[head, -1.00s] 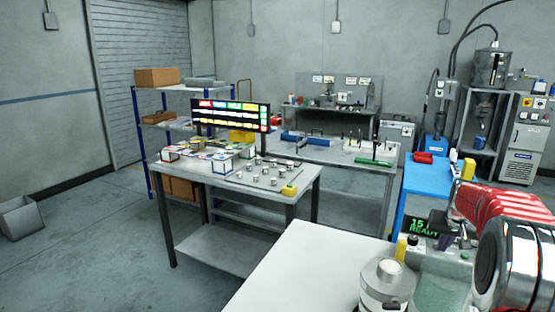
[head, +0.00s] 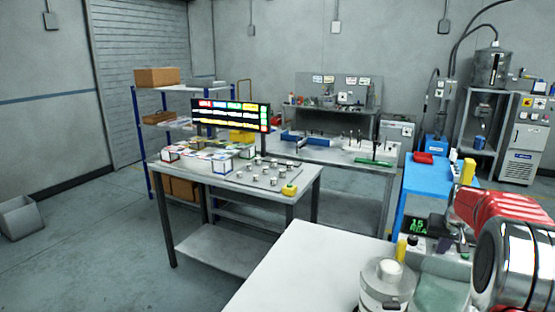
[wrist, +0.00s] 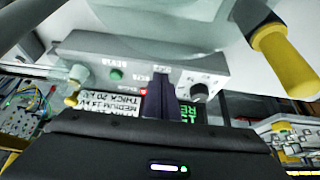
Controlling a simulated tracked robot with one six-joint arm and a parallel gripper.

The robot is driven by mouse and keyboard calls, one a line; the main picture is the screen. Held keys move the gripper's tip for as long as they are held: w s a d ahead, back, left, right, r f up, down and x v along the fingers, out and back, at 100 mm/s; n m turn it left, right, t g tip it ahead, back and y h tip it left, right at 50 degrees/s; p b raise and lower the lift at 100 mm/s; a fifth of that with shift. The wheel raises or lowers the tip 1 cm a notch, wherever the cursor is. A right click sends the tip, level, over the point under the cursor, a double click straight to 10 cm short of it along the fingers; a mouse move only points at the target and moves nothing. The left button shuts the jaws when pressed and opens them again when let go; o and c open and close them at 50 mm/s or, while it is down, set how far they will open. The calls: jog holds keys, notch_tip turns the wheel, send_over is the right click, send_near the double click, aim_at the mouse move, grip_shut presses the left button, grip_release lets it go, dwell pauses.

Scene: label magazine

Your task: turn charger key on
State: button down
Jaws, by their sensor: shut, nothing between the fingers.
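The charger's grey control panel (wrist: 100,50) fills the upper middle of the wrist view, its lettering upside down. It carries a green button (wrist: 116,74), a red light (wrist: 143,92) and a black round knob (wrist: 200,92). My gripper (wrist: 160,84) is shut and empty, its dark fingertips in front of the panel between the red light and the knob. They hide part of the panel, and I cannot make out the key or its position. In the head view, my gripper (head: 440,243) is beside the green-lit display (head: 417,225), partly covering it.
A yellow-handled part (wrist: 283,55) stands right of the panel in the wrist view. The table's left part is bare. A blue bench (head: 435,177) lies behind.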

jog(key=shift+w+d, duration=0.1)
jog(key=shift+w, duration=0.35)
dwell(0.7)
jog(key=shift+w+a, duration=0.1)
jog(key=shift+a, duration=0.15)
dwell(0.9)
jog(key=shift+s+a, duration=0.2)
jog(key=shift+s, duration=0.15)
dwell(0.4)
notch_tip(320, 180, up, 6)
dwell(0.7)
